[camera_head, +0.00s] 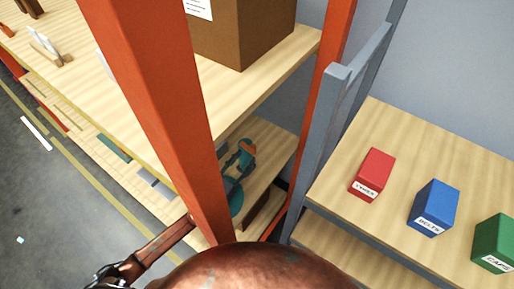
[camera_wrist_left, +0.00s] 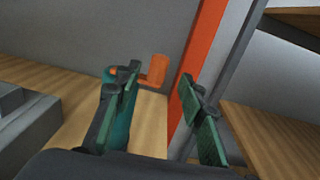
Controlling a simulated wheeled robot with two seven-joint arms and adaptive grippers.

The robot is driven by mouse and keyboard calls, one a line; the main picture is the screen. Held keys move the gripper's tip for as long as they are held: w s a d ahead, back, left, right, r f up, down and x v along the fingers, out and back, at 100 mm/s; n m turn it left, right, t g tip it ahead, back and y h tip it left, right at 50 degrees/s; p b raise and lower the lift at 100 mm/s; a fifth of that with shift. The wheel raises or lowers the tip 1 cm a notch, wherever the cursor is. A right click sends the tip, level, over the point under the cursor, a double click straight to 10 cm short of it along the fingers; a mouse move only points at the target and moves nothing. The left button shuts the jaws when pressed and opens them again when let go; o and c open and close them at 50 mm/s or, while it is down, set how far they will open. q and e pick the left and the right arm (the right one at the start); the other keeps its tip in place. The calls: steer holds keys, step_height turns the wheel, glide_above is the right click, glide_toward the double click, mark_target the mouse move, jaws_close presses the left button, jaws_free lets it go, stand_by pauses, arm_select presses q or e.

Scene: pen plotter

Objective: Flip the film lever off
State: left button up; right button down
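A teal device with an orange part, probably the film lever (camera_head: 246,148), stands on the lower shelf behind the front orange post. In the left wrist view the orange lever (camera_wrist_left: 157,71) shows just beyond the fingertips, close to the left-hand finger. The teal body (camera_wrist_left: 116,128) is partly hidden by that finger. My left gripper (camera_wrist_left: 161,76) is open, with its green fingers apart and nothing between them. I cannot tell whether a finger touches the device. In the head view the post hides much of this area. My right gripper is not seen.
The orange front post (camera_head: 160,90) stands close. A brown box (camera_head: 243,30) sits on the upper shelf (camera_head: 270,85). A grey rack at right holds red (camera_head: 372,172), blue (camera_head: 435,207) and green (camera_head: 495,243) boxes. A grey block (camera_wrist_left: 28,125) lies left of the gripper.

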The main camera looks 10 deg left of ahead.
mark_target(251, 150)
arm_select(q)
steer(key=x, duration=0.6)
steer(key=shift+w+d, duration=0.15)
steer(key=shift+w, duration=0.25)
steer(key=shift+c, duration=0.4)
jaws_close()
